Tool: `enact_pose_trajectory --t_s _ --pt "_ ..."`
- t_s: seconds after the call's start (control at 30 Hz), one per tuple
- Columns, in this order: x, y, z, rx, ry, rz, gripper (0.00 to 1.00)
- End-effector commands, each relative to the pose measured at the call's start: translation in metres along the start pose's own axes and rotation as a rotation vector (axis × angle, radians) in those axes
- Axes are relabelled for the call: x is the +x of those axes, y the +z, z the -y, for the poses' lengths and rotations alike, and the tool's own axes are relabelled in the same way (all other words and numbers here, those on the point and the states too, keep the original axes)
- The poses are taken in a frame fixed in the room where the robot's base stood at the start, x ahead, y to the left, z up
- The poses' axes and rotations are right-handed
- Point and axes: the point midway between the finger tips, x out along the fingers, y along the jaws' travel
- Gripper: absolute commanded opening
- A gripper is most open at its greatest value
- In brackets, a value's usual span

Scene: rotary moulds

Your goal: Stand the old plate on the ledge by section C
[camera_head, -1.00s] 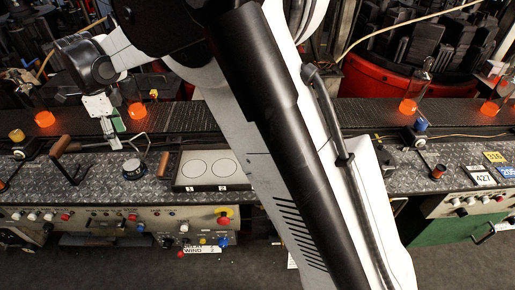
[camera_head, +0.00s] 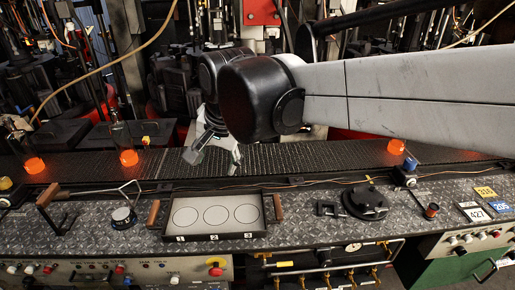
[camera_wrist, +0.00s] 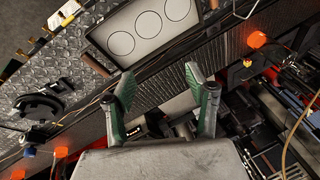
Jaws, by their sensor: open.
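Several number plates lie at the right of the bench in the head view: a yellow plate (camera_head: 485,192), a white plate reading 427 (camera_head: 475,214) and a blue plate (camera_head: 499,206). I cannot tell which one is the old plate. No section C lettering is readable, and I cannot pick out its ledge. My gripper (camera_head: 214,164) is open and empty above the dark conveyor, far left of the plates. In the wrist view its two green-sided fingers (camera_wrist: 160,80) are spread apart with nothing between them.
A tray (camera_head: 249,236) with three numbered circles sits on the bench (camera_head: 310,200). A black round fixture (camera_head: 365,204) stands right of it. Glowing orange pieces (camera_head: 129,158) stand along the conveyor (camera_head: 290,160). Dark machinery fills the back. A cable runs along the bench's back edge.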

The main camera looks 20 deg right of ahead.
Motion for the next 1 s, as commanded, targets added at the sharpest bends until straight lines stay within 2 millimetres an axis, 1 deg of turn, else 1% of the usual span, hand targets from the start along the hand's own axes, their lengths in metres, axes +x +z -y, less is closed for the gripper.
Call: enact_pose_trajectory --t_s 0.03,0.2,0.3,0.4,0.5,0.6,0.7,1.0 --pt "-0.005 0.004 -0.019 -0.048 -0.008 -0.02 0.51" --pt "-0.013 0.018 -0.07 -0.24 -0.027 -0.092 0.51" --pt "-0.013 0.029 -0.099 -0.352 -0.028 -0.138 0.51" --pt "-0.012 0.039 -0.124 -0.456 -0.023 -0.18 0.51" --pt "-0.009 0.047 -0.142 -0.54 -0.014 -0.214 0.51" --pt "-0.007 0.053 -0.154 -0.599 -0.006 -0.238 0.51" --pt "-0.006 0.056 -0.16 -0.63 -0.001 -0.249 0.51" --pt "-0.005 0.056 -0.161 -0.64 0.0 -0.253 0.51"
